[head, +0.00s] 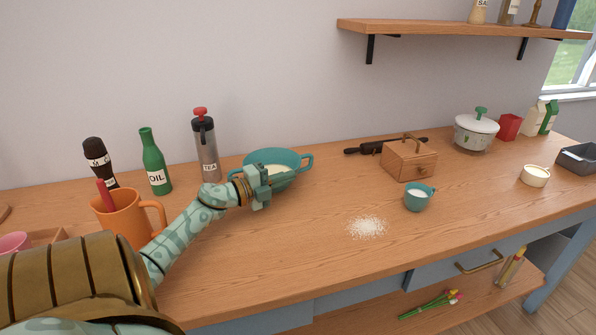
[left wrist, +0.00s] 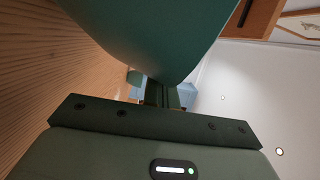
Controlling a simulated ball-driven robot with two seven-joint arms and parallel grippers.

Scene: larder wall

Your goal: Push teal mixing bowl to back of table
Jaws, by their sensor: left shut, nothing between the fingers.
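The teal mixing bowl (head: 291,156) stands upright near the back of the wooden table. It has side handles and something pale inside. My left gripper (head: 262,192) is shut and empty, right at the bowl's near side and covering part of it. In the left wrist view the bowl's smooth dark teal wall (left wrist: 150,35) fills the top, very close to the shut fingers (left wrist: 160,95). I cannot tell whether they touch it. My right gripper is not in view.
A tea flask (head: 207,150) stands close left of the bowl, then a green oil bottle (head: 153,160). An orange mug (head: 125,220) is beside my left arm. White powder (head: 367,227) lies in front.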

